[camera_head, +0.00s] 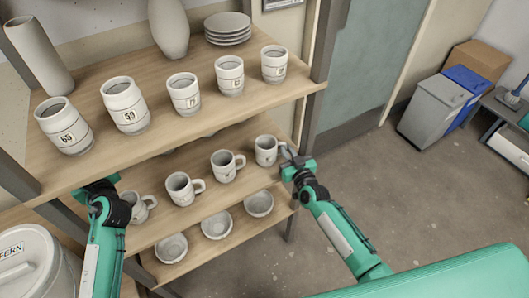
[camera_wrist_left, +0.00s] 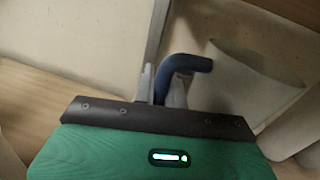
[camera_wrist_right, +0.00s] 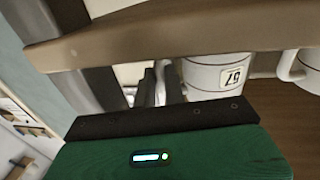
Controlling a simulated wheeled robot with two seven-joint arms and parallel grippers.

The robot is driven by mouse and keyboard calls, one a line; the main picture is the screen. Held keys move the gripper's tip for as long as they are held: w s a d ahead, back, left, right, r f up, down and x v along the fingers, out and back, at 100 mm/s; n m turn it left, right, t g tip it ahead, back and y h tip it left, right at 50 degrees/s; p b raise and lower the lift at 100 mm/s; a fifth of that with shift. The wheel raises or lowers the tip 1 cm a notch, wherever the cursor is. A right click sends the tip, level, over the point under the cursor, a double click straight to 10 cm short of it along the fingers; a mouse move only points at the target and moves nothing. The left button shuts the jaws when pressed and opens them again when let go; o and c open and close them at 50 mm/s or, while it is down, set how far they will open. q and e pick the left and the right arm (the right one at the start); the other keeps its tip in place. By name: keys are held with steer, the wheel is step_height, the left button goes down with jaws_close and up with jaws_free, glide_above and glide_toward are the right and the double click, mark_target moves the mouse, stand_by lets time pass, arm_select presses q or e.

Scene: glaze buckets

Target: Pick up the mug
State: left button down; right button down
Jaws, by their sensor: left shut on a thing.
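Several off-white mugs stand in a row on the middle shelf: a rightmost mug (camera_head: 266,151), one left of it (camera_head: 223,167), another (camera_head: 181,189), and a leftmost one (camera_head: 134,208). My right gripper (camera_head: 290,160) is at the handle side of the rightmost mug. In the right wrist view, its fingers (camera_wrist_right: 158,88) are close together beside a white mug (camera_wrist_right: 214,72) labelled like 67. Whether they grip its handle is unclear. My left gripper (camera_head: 98,188) is at the shelf's left end. In the left wrist view it is shut on a dark blue bent piece (camera_wrist_left: 188,64).
The upper shelf (camera_head: 203,125) overhangs the mugs and holds numbered buckets (camera_head: 122,105), a stack of plates (camera_head: 228,27) and vases. Bowls (camera_head: 216,225) stand on the shelf below. A pale bucket (camera_head: 30,265) is at lower left. Open floor (camera_head: 400,205) lies to the right.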

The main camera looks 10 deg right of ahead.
mark_target(286, 142)
steer(key=shift+r, duration=0.15)
steer(key=shift+s+d+r, duration=0.1)
steer(key=shift+s+r, duration=0.1)
steer(key=shift+r, duration=0.1)
step_height(286, 142, up, 2)
steer(key=shift+r, duration=0.1)
steer(key=s+d+r+b, duration=0.1)
steer(key=s+d+r, duration=0.1)
steer(key=s, duration=0.7)
steer(key=s+d+r+b, duration=0.1)
steer(key=s+d, duration=0.3)
steer(key=s, duration=0.5)
steer(key=shift+d+r, duration=0.3)
steer(key=shift+r, duration=0.2)
steer(key=shift+s, duration=0.15)
